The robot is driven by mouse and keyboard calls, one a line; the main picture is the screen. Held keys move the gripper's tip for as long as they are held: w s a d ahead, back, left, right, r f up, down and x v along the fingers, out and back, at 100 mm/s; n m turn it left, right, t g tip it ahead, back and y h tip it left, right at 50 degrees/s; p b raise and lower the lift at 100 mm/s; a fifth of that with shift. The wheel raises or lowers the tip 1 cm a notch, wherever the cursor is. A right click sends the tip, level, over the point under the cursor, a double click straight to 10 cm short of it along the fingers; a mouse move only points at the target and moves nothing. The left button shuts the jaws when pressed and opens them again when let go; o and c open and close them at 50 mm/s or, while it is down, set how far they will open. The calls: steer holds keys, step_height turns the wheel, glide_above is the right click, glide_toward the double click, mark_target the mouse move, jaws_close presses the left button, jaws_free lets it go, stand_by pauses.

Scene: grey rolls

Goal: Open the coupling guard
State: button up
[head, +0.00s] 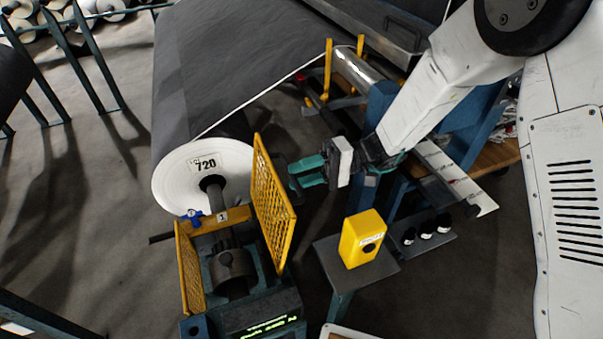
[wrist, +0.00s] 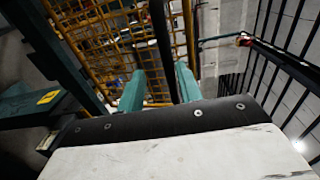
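The coupling guard is yellow mesh. One mesh panel (head: 272,200) stands on the right of the dark coupling (head: 233,268), and a second panel (head: 190,268) stands on its left. The coupling shows uncovered between them from above. My gripper (head: 293,172) has teal fingers and is just right of the right panel's upper part. In the wrist view, my gripper's fingers (wrist: 158,88) are apart. A dark bar (wrist: 160,45) runs between them with gaps at its sides, and yellow mesh (wrist: 100,45) lies beyond. I cannot tell whether the fingers touch the bar.
A white roll (head: 165,180) marked 720 stands behind the coupling. A yellow box (head: 362,238) sits on a small grey stand (head: 330,262) at the front right. A tray (head: 425,238) with small dark items is farther right. Open floor (head: 75,200) lies at left.

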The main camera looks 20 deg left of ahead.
steer(key=shift+w, duration=0.15)
steer(key=v, duration=0.7)
steer(key=shift+d, duration=0.25)
steer(key=shift+w+r, duration=0.1)
steer(key=shift+w, duration=0.05)
steer(key=s+d+r+m+t+h, duration=0.1)
steer(key=s+d+r+t+h, duration=0.2)
steer(key=d+r, duration=0.4)
steer(key=s+d+r+h, duration=0.3)
steer(key=s+d+r, duration=0.2)
steer(key=d+r, duration=0.15)
steer(key=s+d+r+m+t+h, duration=0.1)
steer(key=s+d+m+t+h, duration=0.2)
steer(key=s+d, duration=0.3)
steer(key=s+d+r+m+t+h, duration=0.2)
steer(key=s+d+t+h, duration=0.3)
steer(key=d, duration=1)
steer(key=shift+s+r+m+t, duration=0.25)
steer(key=shift+s+m+t, duration=0.5)
steer(key=shift+s, duration=0.4)
